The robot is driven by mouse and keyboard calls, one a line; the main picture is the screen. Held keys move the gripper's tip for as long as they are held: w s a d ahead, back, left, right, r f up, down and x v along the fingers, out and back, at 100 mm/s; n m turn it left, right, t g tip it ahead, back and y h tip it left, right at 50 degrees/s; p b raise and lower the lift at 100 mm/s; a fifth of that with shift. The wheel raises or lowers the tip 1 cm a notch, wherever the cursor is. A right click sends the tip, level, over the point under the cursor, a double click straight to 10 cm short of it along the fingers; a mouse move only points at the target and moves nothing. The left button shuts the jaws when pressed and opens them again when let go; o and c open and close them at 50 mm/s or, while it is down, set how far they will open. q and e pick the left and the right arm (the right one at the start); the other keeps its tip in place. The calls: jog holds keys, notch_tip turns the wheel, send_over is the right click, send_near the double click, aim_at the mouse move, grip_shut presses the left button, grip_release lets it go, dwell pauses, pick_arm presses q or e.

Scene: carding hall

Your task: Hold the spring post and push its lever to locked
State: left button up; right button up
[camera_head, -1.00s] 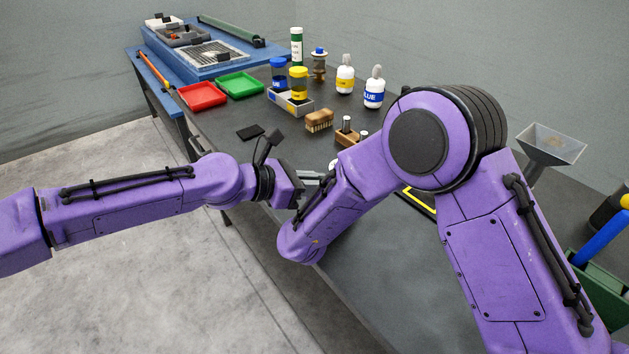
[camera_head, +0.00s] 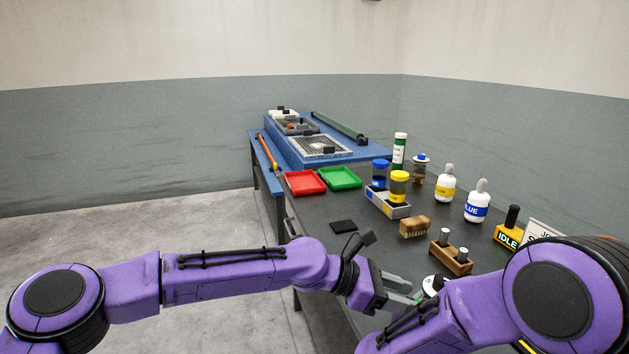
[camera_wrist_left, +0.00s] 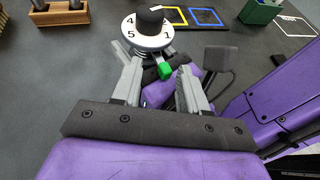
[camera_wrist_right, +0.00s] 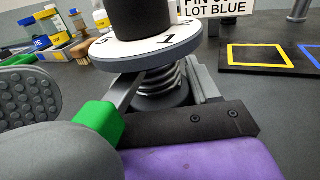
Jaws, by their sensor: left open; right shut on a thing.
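The spring post's white numbered dial (camera_wrist_left: 147,30) with its black knob is ahead of my left gripper in the left wrist view. The dial's edge shows in the head view (camera_head: 436,285), partly hidden by my right arm. Below the dial is a coiled spring (camera_wrist_right: 163,85). My right gripper (camera_wrist_right: 165,92) is shut on the post there, just under the dial. The lever's green end (camera_wrist_right: 100,122) sticks out beside it and also shows in the left wrist view (camera_wrist_left: 165,70). My left gripper (camera_wrist_left: 158,76) is open, its fingers on either side of the green end; contact is unclear.
Bottles, jars and red (camera_head: 306,182) and green (camera_head: 340,177) trays are farther back. Yellow and blue outlined mats (camera_wrist_left: 188,16) lie beyond the post.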

pick_arm(q)
jog(key=v, duration=1.1)
jog(key=w+a+r+n+t+y, duration=0.2)
jog(key=w+a+r+n+t, duration=0.1)
jog(key=w+r+n+t, duration=0.1)
jog(key=w+a+r+n+t+y, duration=0.2)
jog(key=w+a+r+n+t, duration=0.1)
jog(key=w+n+t, duration=0.4)
jog(key=w+a+r+n+t+y, duration=0.2)
jog(key=w+r+n+t, duration=0.3)
jog(key=w, duration=0.5)
jog(key=shift+a+r+n, duration=0.3)
jog(key=shift+a+n, duration=0.5)
jog(key=shift+a, duration=0.05)
jog(key=shift+w, duration=0.1)
pick_arm(e)
jog(key=o, duration=1.6)
jog(key=shift+s+a, duration=0.1)
